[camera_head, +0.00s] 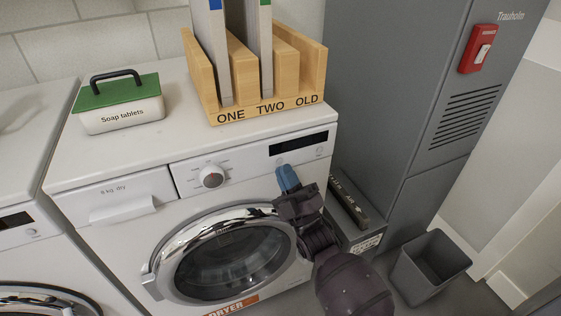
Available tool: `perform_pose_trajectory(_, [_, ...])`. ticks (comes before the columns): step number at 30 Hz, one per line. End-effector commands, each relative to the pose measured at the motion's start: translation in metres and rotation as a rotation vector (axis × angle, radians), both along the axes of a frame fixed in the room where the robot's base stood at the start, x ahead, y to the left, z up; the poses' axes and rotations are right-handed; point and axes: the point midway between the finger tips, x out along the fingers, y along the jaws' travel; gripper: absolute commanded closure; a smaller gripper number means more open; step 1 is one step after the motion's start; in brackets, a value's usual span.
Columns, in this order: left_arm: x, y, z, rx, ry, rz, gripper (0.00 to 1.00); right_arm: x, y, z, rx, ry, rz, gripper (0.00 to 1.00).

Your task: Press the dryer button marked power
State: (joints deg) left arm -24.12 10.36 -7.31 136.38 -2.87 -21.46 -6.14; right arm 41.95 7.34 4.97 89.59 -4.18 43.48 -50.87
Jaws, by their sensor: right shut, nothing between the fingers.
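The white dryer (110,165) stands in the middle, with an orange label reading DRYER (232,305) below its round chrome-rimmed door (235,258). Its front panel has a dial (212,177) and a dark display (299,144) at the upper right. My right gripper (287,178) is shut and empty, its blue fingertips pointing up at the panel just below the display. I cannot tell whether the tips touch the panel. No button marked power is readable; the gripper may cover part of the panel. My left gripper is not in view.
On the dryer top stand a soap tablets box (120,115) with a green lid and a wooden rack (265,112) marked ONE, TWO, OLD. A grey cabinet (380,100) with a red switch (478,48) and a grey bin (430,266) are at the right. Another machine (30,200) is at the left.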

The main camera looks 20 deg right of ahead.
Motion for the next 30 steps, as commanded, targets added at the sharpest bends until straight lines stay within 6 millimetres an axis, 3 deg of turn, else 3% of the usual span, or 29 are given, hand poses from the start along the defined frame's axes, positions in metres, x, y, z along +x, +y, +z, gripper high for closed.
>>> perform_pose_trajectory(30, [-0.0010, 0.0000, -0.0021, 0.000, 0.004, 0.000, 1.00, 0.0093, 0.0004, -0.0001, 0.000, 0.000, 0.000, 1.00])
